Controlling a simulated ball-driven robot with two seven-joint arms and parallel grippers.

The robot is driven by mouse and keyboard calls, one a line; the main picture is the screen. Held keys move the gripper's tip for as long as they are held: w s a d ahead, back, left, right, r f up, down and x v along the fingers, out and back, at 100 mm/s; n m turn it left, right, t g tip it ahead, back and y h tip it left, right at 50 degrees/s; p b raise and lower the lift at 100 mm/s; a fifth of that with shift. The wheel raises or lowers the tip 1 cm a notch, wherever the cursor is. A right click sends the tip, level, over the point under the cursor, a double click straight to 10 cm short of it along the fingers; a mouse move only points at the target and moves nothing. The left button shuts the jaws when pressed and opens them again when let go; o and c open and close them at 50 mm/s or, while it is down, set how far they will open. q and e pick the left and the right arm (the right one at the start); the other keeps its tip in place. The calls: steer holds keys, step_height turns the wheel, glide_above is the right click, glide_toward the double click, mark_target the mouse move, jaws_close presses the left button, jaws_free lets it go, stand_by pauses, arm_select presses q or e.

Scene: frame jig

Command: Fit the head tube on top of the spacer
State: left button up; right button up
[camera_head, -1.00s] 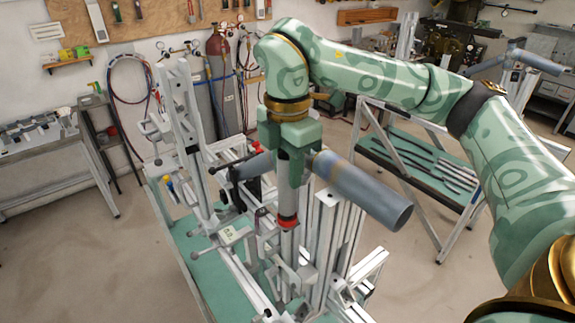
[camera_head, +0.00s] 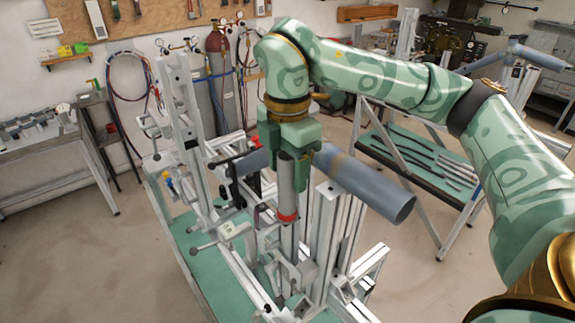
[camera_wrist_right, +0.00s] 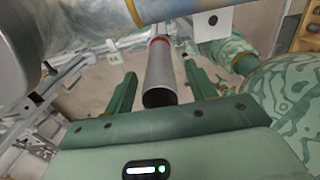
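The head tube (camera_head: 287,185) is a short grey tube. It stands upright under my right gripper, its lower end at the red ring-shaped spacer (camera_head: 288,217). No gap shows between them. In the right wrist view the tube (camera_wrist_right: 160,78) stands between the two fingers of my right gripper (camera_wrist_right: 158,92), with clear space on both sides, so the gripper is open around it. The red spacer (camera_wrist_right: 160,40) shows at its far end. In the head view the right gripper (camera_head: 294,172) points down, partly covering the tube's top. My left gripper is out of view.
A thick blue-grey pipe (camera_head: 372,188) runs sideways close behind the right gripper. Metal uprights (camera_head: 322,235) of the jig stand close to the right of the head tube. The jig's green base (camera_head: 207,268) lies below. A tool rack (camera_head: 425,160) stands further right.

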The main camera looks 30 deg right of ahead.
steer(key=shift+r, duration=0.1)
step_height(320, 180, up, 16)
steer(key=shift+p, duration=0.35)
stand_by(0.4)
